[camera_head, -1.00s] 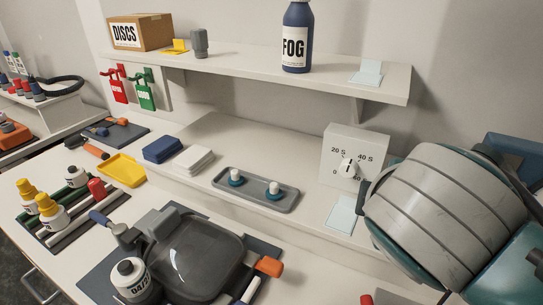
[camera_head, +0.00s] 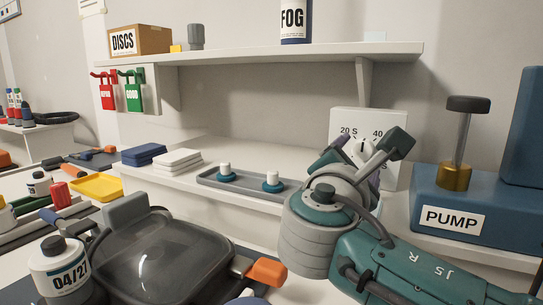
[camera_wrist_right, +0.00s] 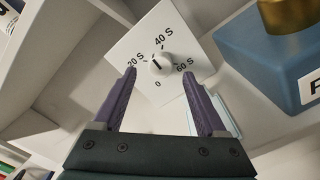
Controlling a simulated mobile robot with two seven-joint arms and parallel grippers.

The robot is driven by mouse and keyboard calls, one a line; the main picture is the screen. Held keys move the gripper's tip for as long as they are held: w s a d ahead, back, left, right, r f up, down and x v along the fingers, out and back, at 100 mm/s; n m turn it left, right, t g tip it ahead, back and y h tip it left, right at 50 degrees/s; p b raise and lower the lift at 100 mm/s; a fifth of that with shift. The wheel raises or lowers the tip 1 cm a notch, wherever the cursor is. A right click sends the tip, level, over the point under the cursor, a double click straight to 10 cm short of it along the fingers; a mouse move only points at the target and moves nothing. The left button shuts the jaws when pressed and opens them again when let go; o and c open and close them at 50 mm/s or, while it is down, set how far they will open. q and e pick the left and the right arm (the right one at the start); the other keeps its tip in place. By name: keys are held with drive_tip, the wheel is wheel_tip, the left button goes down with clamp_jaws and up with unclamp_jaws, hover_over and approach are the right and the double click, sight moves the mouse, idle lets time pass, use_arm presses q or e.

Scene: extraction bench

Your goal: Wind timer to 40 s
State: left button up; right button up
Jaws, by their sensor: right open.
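The timer (camera_head: 345,121) is a white box on the bench below the shelf, with dial marks 0, 20 S, 40 S and 60 S. Its round white knob (camera_wrist_right: 161,64) carries a dark mark toward the upper left in the wrist view; the exact reading is too small to tell. My right gripper (camera_head: 362,158) is in front of the timer and partly hides its face. In the wrist view the right gripper (camera_wrist_right: 159,75) is open, with its purple fingers apart, pointing at the dial on either side of the knob, and nothing between them. My left gripper is not in view.
A blue pump (camera_head: 450,193) stands close to the right of the timer. A grey tray (camera_head: 248,188) with two white-topped pegs lies to its left. The shelf (camera_head: 240,57) with a FOG bottle (camera_head: 295,20) runs above. A dark-lidded pan (camera_head: 160,255) is in front.

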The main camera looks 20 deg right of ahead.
sight(362, 151)
drive_tip(key=shift+x, duration=1.9)
clamp_jaws()
